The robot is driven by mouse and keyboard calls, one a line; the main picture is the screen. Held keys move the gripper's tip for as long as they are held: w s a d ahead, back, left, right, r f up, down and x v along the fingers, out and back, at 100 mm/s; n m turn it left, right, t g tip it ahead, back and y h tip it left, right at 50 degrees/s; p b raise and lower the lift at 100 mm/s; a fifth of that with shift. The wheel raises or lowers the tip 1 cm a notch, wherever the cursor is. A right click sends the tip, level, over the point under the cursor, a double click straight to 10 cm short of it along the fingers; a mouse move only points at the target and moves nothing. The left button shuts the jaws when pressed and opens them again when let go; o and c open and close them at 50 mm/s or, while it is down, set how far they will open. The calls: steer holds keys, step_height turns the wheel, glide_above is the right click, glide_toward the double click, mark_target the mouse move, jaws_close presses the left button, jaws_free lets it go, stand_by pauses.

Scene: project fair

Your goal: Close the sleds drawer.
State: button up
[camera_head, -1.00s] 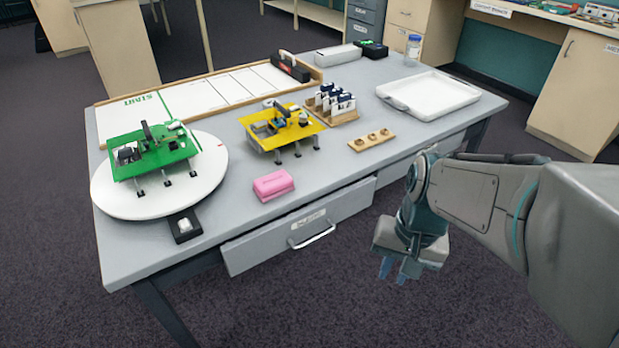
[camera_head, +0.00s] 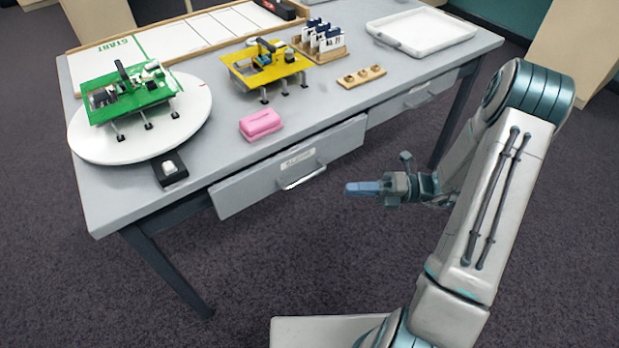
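The labelled drawer (camera_head: 245,188) under the table's front edge stands a little out from the table. Its label (camera_head: 298,159) is too small to read surely. Its silver bar handle (camera_head: 304,178) faces me. My gripper (camera_head: 348,189) is to the right of the handle, apart from it, over the floor. Its blue fingers point left toward the drawer. They are seen from the side, so the gap between them is hidden. No held object shows.
A second drawer (camera_head: 412,98) with a handle sits further right. On the grey table (camera_head: 212,147) are a green sled (camera_head: 128,92) on a white disc (camera_head: 84,141), a yellow sled (camera_head: 268,64), a pink block (camera_head: 260,124) and a white tray (camera_head: 455,32). The floor before the drawer is clear.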

mark_target(308, 177)
steer(key=w+a+m+t+b, duration=0.1)
steer(key=a, duration=0.2)
steer(key=w+a+m+t+y+b, duration=0.1)
steer(key=w+a+m, duration=0.1)
steer(key=a, duration=0.2)
steer(key=w+a+m+t+b, duration=0.1)
steer(key=a, duration=0.3)
steer(key=shift+w+a+f, duration=0.25)
steer(key=shift+w, duration=0.1)
jaws_close()
steer(key=shift+a+y, duration=0.1)
steer(key=shift+y, duration=0.2)
